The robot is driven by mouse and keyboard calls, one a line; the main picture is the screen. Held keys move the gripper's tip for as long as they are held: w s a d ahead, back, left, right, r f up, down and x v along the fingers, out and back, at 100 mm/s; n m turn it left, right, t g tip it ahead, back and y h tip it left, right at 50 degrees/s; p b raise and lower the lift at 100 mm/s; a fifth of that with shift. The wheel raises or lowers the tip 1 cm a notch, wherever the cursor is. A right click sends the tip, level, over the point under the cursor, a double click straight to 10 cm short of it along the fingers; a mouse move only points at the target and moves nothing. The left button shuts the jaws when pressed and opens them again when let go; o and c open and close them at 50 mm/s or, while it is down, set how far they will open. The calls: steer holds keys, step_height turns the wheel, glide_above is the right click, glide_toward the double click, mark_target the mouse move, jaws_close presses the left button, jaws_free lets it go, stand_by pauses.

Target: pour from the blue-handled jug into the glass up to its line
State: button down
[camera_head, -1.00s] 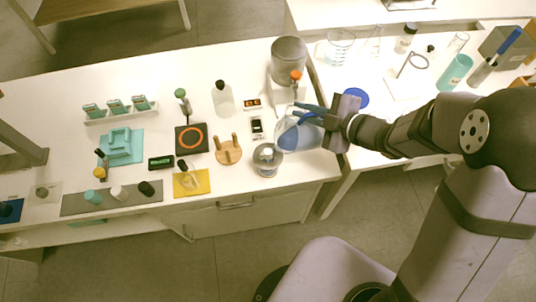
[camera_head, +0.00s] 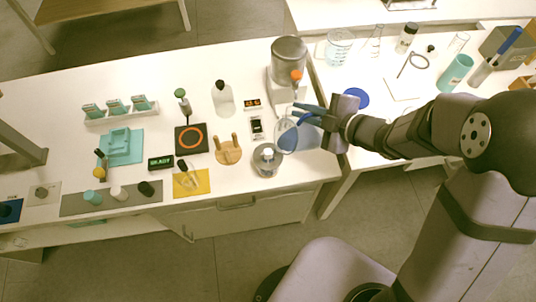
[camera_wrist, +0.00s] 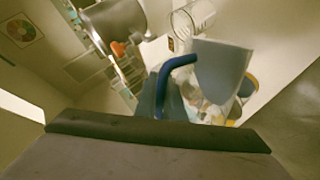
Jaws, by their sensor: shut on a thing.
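The blue-handled jug (camera_head: 287,136) is held in the air over the front right of the white bench. It is tilted, with its round mouth toward the left. My gripper (camera_head: 312,117) is shut on its blue handle, which also shows in the wrist view (camera_wrist: 172,68) beside the grey-blue jug body (camera_wrist: 222,70). A round clear glass vessel (camera_head: 266,159) stands on the bench just below and left of the jug's mouth. Its line and liquid level are too small to tell. No stream of liquid can be made out.
A grey machine with an orange knob (camera_head: 289,62) stands behind the jug. A wooden stand (camera_head: 229,150), a yellow mat (camera_head: 191,183) and a black plate with an orange ring (camera_head: 191,140) are to the left. The bench's right edge is close by.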

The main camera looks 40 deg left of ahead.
steer(key=shift+s+a+b, duration=0.15)
steer(key=shift+s+b, duration=0.05)
steer(key=shift+b, duration=0.1)
stand_by(1.1)
steer(key=shift+s+a+r+n+t+h+b, duration=0.3)
steer(key=shift+s+r+n+t+h+b, duration=0.2)
steer(key=shift+s+r+n+t, duration=0.1)
stand_by(4.8)
steer(key=shift+w, duration=0.15)
steer(key=shift+w+d+m+g+p, duration=0.2)
steer(key=shift+w+m+g+p, duration=0.1)
steer(key=shift+p, duration=0.5)
steer(key=shift+w+d+f+m+g+y+p, duration=0.4)
steer(key=shift+w+f+m+y+p, duration=0.15)
steer(key=shift+y+p, duration=0.2)
steer(key=shift+w, duration=0.1)
